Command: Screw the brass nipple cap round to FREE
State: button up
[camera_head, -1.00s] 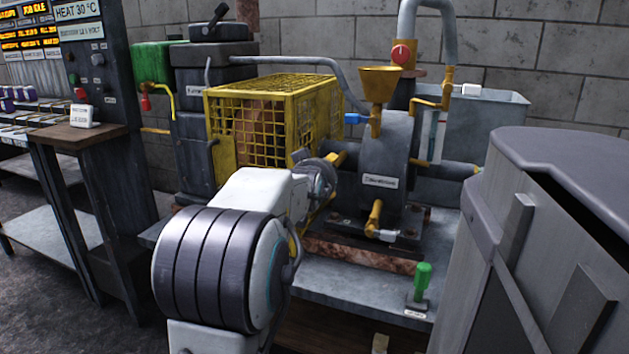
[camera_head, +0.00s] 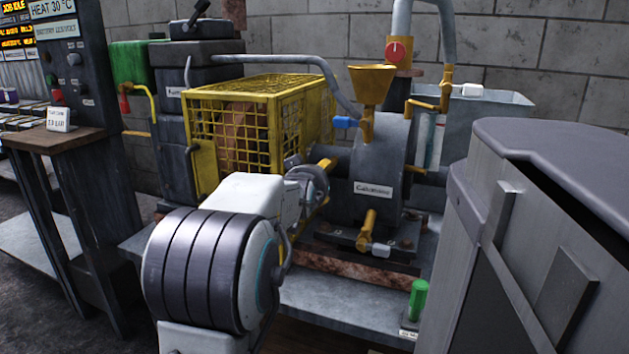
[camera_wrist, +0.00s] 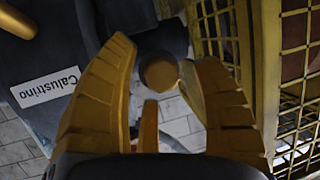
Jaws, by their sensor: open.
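The brass nipple cap (camera_wrist: 160,72) shows as a round brass end in the wrist view, between the fingertips of my gripper (camera_wrist: 160,54). My gripper's two yellow fingers are open, one on each side of the cap. The right finger is closer to it; I cannot tell whether it touches. A narrow brass piece (camera_wrist: 150,126) stands below the cap. In the head view my gripper (camera_head: 318,186) is in front of the grey pump (camera_head: 386,150), left of its Calustrino label. I cannot make out the cap there, and no FREE mark is readable.
A yellow mesh cage (camera_head: 262,96) stands close left of my gripper; its bars fill the wrist view's right side. A brass funnel (camera_head: 371,82), a lower brass fitting (camera_head: 368,232) and a green handle (camera_head: 418,300) are around the pump. A grey cabinet (camera_head: 520,230) stands at right.

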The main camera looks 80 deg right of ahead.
jog(key=c, duration=1.2)
jog(key=o, duration=0.5)
grip_shut()
jog(key=shift+r, duration=0.1)
jog(key=o, duration=0.7)
grip_release()
jog(key=shift+c, duration=0.2)
